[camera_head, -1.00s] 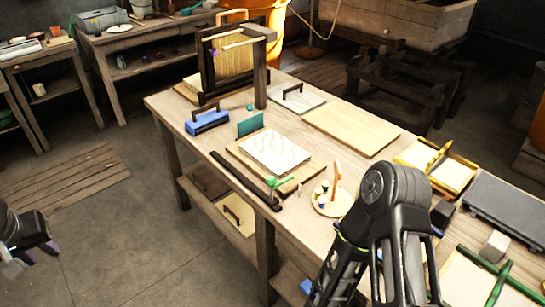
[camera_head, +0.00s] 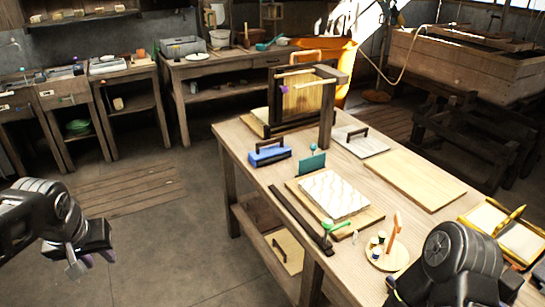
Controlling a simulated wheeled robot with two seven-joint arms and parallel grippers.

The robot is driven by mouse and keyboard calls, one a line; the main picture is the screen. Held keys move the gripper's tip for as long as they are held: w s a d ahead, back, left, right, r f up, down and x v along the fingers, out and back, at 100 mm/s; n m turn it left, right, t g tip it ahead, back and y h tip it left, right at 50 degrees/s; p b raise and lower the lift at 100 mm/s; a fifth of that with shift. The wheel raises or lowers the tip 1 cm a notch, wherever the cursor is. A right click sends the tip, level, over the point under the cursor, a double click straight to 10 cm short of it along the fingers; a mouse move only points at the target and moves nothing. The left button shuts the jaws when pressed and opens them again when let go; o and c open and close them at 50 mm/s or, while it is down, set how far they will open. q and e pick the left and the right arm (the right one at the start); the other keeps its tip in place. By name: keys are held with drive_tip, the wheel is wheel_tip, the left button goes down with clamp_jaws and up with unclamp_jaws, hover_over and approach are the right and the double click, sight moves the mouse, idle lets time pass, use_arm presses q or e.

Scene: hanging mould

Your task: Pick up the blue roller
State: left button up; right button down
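A blue block-like tool with a dark handle on top, which looks like the blue roller (camera_head: 268,154), lies on the wooden workbench (camera_head: 232,132) near its far left edge. Nothing holds it. My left gripper (camera_head: 90,264) is at the lower left, over the floor and well to the left of the bench. Its fingers look apart, with nothing between them. My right arm shows at the bottom right, over the near part of the bench. Its gripper is out of the picture.
An upright wooden frame (camera_head: 327,115) stands behind the blue tool. A teal plate (camera_head: 311,165) and a white patterned sheet (camera_head: 334,194) are to its right. A dark bar (camera_head: 300,220) lies along the bench's left edge. Floor is open between my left gripper and the bench.

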idle(0.5)
use_arm(q)
drive_tip(key=w+d+f+m+g+h, duration=0.1)
drive_tip(key=d+f+h, duration=0.1)
drive_tip(key=d+f, duration=0.65)
drive_tip(key=d+f+m+h, duration=0.15)
drive_tip(key=d+f, duration=0.45)
drive_tip(key=f, duration=0.6)
drive_tip(key=s+d+f+g+h, duration=0.1)
drive_tip(key=s+d+f, duration=0.6)
drive_tip(key=s+f, duration=0.1)
drive_tip(key=s+d+f+g+h, duration=0.1)
drive_tip(key=s+d+f, duration=0.5)
drive_tip(key=s+f, duration=0.3)
wheel_tip(320, 180, down, 2)
drive_tip(key=shift+s+d+f, duration=0.15)
drive_tip(key=shift+s+d, duration=0.05)
drive_tip(key=shift+d, duration=0.15)
drive_tip(key=shift+n, duration=0.25)
